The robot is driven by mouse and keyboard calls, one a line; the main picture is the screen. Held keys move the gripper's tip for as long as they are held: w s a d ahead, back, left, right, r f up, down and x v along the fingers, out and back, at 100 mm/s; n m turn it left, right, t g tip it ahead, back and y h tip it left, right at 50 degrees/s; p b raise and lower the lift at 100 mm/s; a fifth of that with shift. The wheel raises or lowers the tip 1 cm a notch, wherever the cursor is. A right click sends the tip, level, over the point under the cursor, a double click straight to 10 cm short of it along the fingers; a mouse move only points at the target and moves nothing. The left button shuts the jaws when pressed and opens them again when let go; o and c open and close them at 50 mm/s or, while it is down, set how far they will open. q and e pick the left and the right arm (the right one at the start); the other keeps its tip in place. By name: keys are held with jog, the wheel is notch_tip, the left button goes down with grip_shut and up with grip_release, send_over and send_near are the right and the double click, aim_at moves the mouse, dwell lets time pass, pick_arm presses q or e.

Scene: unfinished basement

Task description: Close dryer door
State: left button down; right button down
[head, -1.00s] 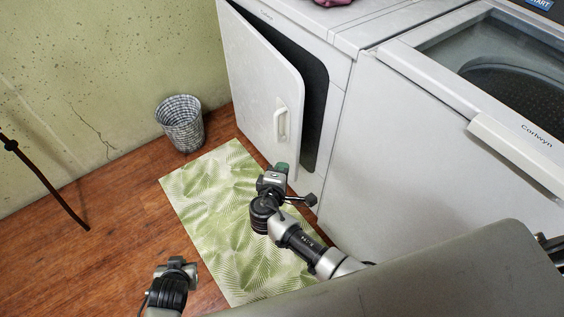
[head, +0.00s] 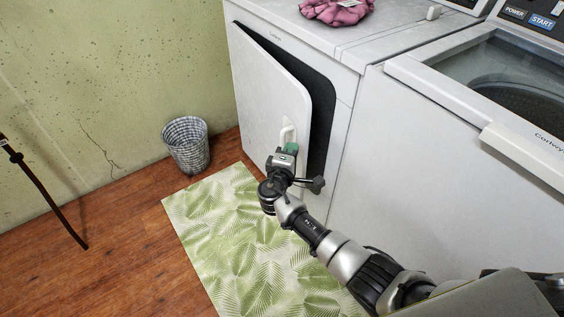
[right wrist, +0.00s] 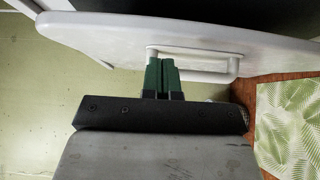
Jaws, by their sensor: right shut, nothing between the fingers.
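The dryer door (head: 268,95) is a white panel standing partly open, hinged at its left side, with a dark gap between it and the white dryer (head: 346,112). Its white handle (head: 288,131) is on the outer face near the free edge; the handle also shows in the right wrist view (right wrist: 205,54). My right gripper (head: 290,149) has green fingertips, shut and empty, at the lower end of the handle. In the right wrist view the fingertips (right wrist: 161,66) lie side by side close to the handle's left end; I cannot tell whether they touch. My left gripper is out of view.
A white washer (head: 460,150) with its lid open stands right of the dryer. A pink cloth (head: 336,10) lies on the dryer. A patterned basket (head: 187,145) stands by the wall. A green leaf-print mat (head: 235,235) covers the floor in front.

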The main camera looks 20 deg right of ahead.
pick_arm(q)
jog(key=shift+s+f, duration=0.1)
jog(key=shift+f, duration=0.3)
pick_arm(e)
jog(key=shift+w+d, duration=0.2)
jog(key=shift+d, duration=0.95)
